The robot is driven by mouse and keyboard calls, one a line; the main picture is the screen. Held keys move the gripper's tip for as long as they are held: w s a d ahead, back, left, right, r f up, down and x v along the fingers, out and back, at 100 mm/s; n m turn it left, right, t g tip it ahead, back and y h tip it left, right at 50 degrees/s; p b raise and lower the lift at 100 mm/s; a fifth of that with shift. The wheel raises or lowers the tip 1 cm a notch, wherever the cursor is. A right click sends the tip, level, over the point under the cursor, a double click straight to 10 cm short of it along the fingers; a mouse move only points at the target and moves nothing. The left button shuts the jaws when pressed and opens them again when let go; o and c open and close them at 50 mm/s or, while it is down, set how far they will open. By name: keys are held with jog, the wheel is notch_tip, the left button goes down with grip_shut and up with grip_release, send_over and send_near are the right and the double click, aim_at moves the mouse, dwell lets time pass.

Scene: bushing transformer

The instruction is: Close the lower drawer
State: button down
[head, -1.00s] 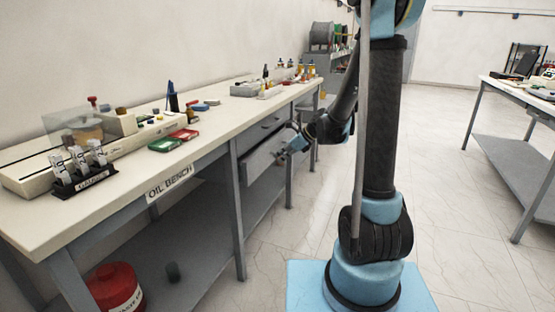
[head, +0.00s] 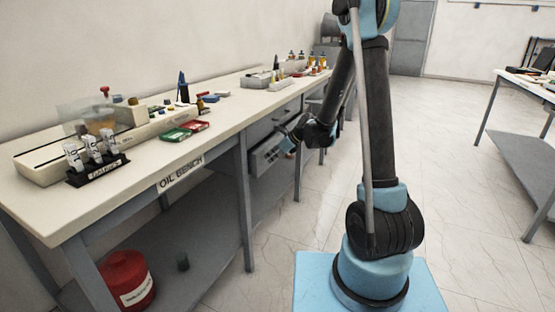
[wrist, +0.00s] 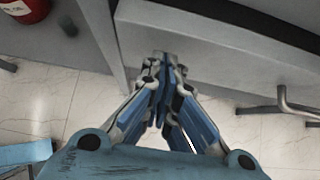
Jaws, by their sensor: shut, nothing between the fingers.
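The lower drawer (head: 262,162) is in the oil bench, below the upper drawer (head: 258,131), in the head view. Its front is partly covered by my arm and I cannot tell exactly how far out it stands. My gripper (head: 284,150) is in front of it, at its right part. In the wrist view my gripper (wrist: 162,62) is shut and empty, its fingertips at the lower edge of a pale grey panel (wrist: 215,42), which appears to be the drawer front. Whether they touch is hard to tell.
The oil bench (head: 215,137) carries gauges, trays and small parts. Bench legs (head: 245,205) stand left of the drawers. A red can (head: 127,280) is on the lower shelf. Another table (head: 520,150) stands at the right; the floor between is clear.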

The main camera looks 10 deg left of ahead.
aim_at(262, 151)
jog(key=shift+w+a, duration=0.1)
jog(key=shift+a, duration=0.15)
jog(key=shift+a, duration=0.1)
jog(key=shift+w+a, duration=0.3)
jog(key=shift+a, duration=0.5)
jog(key=shift+w+a, duration=0.3)
jog(key=shift+a, duration=0.55)
jog(key=shift+w+a, duration=0.3)
jog(key=shift+a, duration=0.5)
jog(key=shift+r, duration=0.1)
